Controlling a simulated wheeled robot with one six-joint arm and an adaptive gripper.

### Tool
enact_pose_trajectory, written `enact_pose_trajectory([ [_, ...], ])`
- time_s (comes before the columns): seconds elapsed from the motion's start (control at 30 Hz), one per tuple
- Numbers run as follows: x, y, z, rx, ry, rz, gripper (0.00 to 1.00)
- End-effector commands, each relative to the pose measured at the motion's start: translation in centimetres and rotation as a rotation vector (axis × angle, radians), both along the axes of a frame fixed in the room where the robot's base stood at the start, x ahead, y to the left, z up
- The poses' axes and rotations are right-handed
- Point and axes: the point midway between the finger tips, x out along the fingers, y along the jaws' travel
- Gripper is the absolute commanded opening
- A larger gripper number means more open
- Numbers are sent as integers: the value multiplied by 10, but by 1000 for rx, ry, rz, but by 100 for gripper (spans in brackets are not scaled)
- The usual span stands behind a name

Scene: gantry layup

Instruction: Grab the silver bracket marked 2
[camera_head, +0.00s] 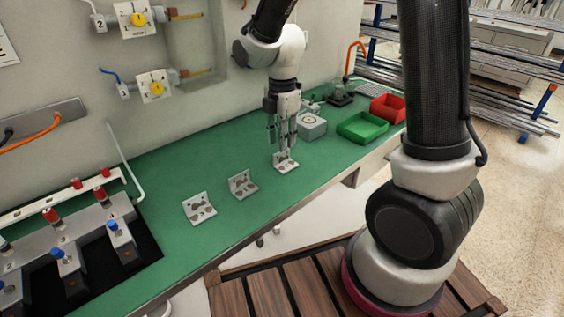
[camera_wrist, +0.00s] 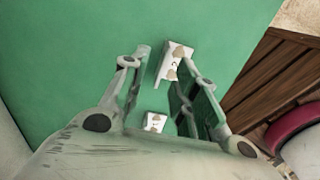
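Three silver L-shaped brackets stand in a row on the green bench: a left one (camera_head: 200,208), a middle one (camera_head: 242,185) and a right one (camera_head: 287,165). My gripper (camera_head: 281,142) points down just above the right bracket. In the wrist view my gripper (camera_wrist: 160,105) is open, with a bracket (camera_wrist: 155,122) showing between the fingers, partly hidden by the palm; its mark is too small to read. Another bracket (camera_wrist: 175,62) lies further up, partly behind the right finger. Its dark mark looks like a 2, but I cannot be sure.
A grey block (camera_head: 312,126) stands close behind the gripper. A green tray (camera_head: 362,127) and a red bin (camera_head: 388,108) are to the right. A fixture with red and blue knobs (camera_head: 70,240) is at the left. Bench (camera_head: 160,180) around the brackets is clear.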

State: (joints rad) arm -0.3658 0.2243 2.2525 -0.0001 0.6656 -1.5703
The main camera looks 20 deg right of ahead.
Motion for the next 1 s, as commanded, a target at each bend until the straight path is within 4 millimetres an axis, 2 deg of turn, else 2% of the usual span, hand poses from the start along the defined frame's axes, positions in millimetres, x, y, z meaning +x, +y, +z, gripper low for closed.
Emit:
enact_pose_trajectory([
  [0.3, -6, 4, -45, -1, 2, -1, 29],
  [0.57, -5, 4, -50, 0, -1, -2, 29],
  [0.6, -5, 4, -50, 0, -1, -2, 28],
  [0.77, -5, 4, -50, 0, -1, -2, 0],
  [1.0, -5, 4, -50, 0, -1, -2, 0],
])
